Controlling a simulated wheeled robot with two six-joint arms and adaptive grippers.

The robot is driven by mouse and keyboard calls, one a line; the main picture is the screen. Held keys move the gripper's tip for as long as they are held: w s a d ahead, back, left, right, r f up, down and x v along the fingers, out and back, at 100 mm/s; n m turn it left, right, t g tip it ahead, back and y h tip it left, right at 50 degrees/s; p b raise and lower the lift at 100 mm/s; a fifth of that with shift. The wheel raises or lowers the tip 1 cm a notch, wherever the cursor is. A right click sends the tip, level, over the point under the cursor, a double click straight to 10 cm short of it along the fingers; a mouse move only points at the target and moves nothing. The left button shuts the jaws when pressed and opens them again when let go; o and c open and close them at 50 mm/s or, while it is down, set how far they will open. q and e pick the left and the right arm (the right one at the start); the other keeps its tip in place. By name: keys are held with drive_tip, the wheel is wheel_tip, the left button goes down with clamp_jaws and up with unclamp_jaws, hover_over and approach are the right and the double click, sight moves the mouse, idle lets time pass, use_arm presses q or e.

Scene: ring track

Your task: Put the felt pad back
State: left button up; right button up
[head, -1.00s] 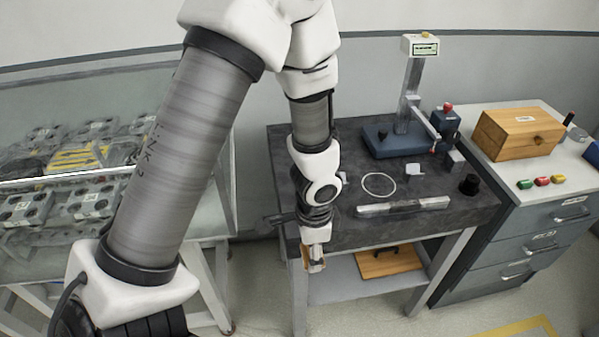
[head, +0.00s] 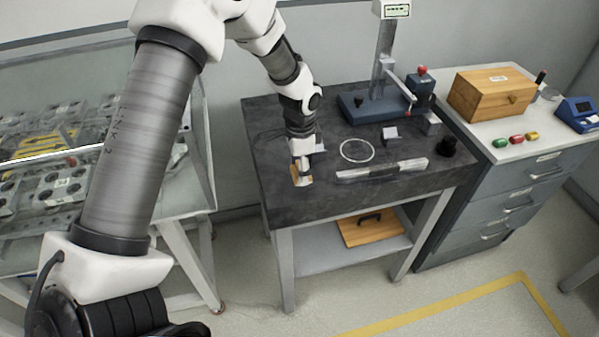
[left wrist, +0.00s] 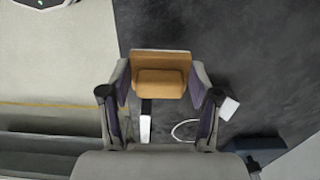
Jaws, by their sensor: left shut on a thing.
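A tan pad (head: 302,181) with a raised block on it, apparently the felt pad, is between the fingers of my left gripper (head: 301,170). The pad also shows in the left wrist view (left wrist: 160,60), with one finger on each side of it. The gripper is shut on it, over the front left part of the dark stone table top (head: 275,203). I cannot tell whether the pad touches the stone. My right gripper is not in view.
A white ring (head: 343,156) and a pale steel bar (head: 382,171) lie to the right of the gripper. A measuring stand (head: 384,55) rises at the back. A black knob-like piece (head: 447,147) is at the right end. The front strip of stone is clear.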

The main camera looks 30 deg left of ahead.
use_arm(q)
wheel_tip(320, 180, down, 3)
drive_tip(key=shift+f+p, duration=0.15)
drive_tip(key=shift+p, duration=0.3)
drive_tip(key=shift+f, duration=0.2)
drive_tip(key=o, duration=1.2)
wheel_tip(320, 180, up, 12)
drive_tip(key=shift+r+b, duration=0.15)
drive_tip(key=shift+b, duration=0.85)
